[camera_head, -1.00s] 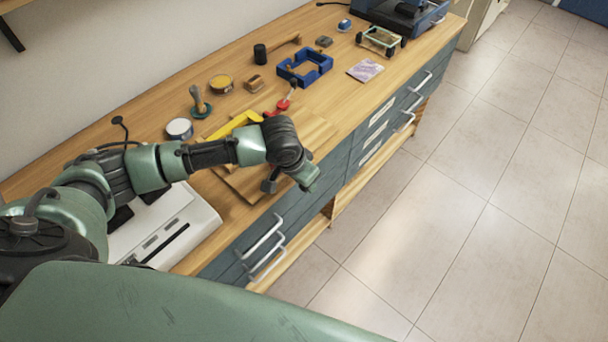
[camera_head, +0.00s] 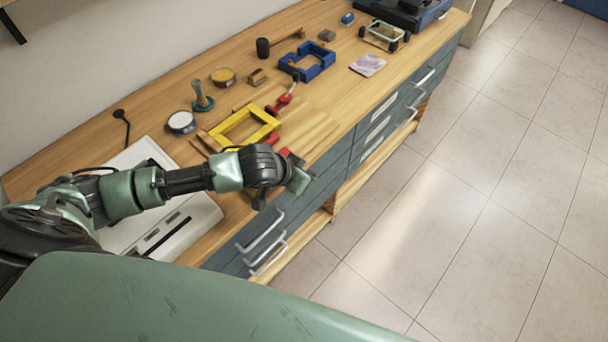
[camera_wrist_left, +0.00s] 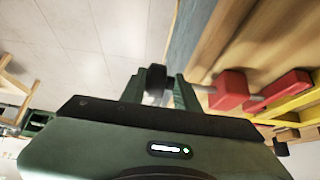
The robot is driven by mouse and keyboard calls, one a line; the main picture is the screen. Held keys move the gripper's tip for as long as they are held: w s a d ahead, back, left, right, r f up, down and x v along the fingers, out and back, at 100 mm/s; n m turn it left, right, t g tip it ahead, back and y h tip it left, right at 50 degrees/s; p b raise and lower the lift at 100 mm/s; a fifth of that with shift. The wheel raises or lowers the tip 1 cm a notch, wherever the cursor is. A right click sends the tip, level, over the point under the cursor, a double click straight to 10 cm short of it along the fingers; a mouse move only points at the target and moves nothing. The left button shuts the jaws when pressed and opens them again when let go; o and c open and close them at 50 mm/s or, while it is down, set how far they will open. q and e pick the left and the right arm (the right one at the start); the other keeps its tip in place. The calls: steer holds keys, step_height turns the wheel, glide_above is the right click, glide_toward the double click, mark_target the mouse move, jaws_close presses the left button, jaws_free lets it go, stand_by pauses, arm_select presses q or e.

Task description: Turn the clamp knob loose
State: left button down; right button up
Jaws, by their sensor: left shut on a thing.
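My left gripper (camera_wrist_left: 160,88) is at the bench's front edge, shut on the dark clamp knob (camera_wrist_left: 156,77), which shows between its fingers. In the head view my left gripper (camera_head: 287,184) hides most of the clamp. Red clamp parts (camera_wrist_left: 230,91) sit beside the fingers in the wrist view, with a metal rod running toward the knob. A red part (camera_head: 284,152) also shows just behind the gripper in the head view. A yellow frame (camera_head: 231,123) lies flat on a wooden board, next to the red parts. My right gripper is in neither view.
A blue frame (camera_head: 318,72) with another red clamp (camera_head: 283,102) near it lies farther back. Tins, a dark-handled mallet (camera_head: 263,48) and small blocks stand along the wall side. A white device (camera_head: 175,225) lies under my arm. The floor right of the drawers is clear.

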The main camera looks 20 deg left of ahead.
arm_select(q)
steer(key=c, duration=1.2)
jaws_free()
steer(key=shift+s+d+f, duration=0.15)
steer(key=shift+s+d, duration=0.2)
steer(key=shift+d, duration=0.15)
steer(key=shift+c, duration=0.2)
steer(key=shift+w, duration=0.1)
steer(key=shift+w+a, duration=0.1)
steer(key=shift+a, duration=0.05)
steer(key=shift+r, duration=0.2)
steer(key=b+v, duration=0.1)
steer(key=v, duration=0.6)
steer(key=shift+s+r, duration=0.2)
steer(key=shift+r, duration=0.05)
steer(key=shift+a, duration=0.1)
